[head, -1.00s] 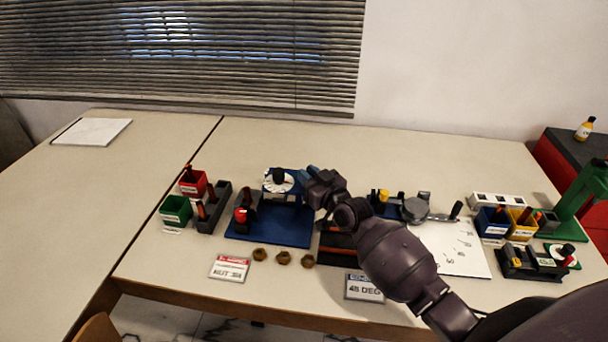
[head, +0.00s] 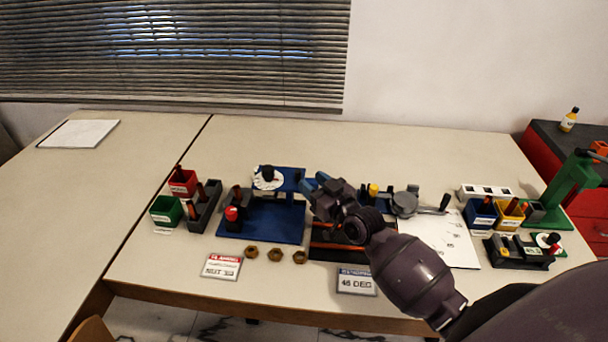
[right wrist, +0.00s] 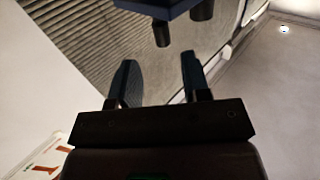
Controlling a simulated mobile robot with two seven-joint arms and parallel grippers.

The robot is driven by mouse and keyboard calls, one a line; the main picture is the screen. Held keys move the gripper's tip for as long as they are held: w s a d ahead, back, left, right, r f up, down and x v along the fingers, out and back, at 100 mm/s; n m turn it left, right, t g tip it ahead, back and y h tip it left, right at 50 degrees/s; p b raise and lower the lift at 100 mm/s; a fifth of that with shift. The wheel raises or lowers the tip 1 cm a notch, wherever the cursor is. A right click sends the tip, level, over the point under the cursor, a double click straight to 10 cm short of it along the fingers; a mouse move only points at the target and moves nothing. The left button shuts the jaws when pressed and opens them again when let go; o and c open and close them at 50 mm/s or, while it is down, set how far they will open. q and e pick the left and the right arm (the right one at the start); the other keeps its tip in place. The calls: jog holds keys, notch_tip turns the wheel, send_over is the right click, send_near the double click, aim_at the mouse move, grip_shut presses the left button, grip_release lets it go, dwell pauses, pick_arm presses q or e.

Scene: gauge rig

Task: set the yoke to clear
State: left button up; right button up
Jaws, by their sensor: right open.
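A blue rig (head: 262,222) stands left of the middle of the table, with a raised blue bracket carrying a white dial (head: 268,178) with a black knob, and a red-topped part (head: 232,214) at its left. I cannot tell for sure which part is the yoke, or read its setting. My right gripper (head: 316,184) is just right of the bracket, open and empty. In the right wrist view its fingers (right wrist: 157,75) are apart, and a blue block (right wrist: 172,8) with dark pegs shows beyond them at the top. My left gripper is out of view.
Several brass nuts (head: 275,253) lie in front of the rig, near a red-headed card (head: 222,267) and a "45 DEG" card (head: 356,281). Green (head: 166,209) and red bins stand left. A white board (head: 450,238) and a green press (head: 566,190) are right.

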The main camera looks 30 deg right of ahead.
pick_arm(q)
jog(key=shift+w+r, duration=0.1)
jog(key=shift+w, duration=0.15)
pick_arm(e)
jog(key=shift+s+d, duration=0.25)
jog(key=shift+s, duration=1)
jog(key=shift+s+d, duration=0.25)
jog(key=shift+s, duration=1)
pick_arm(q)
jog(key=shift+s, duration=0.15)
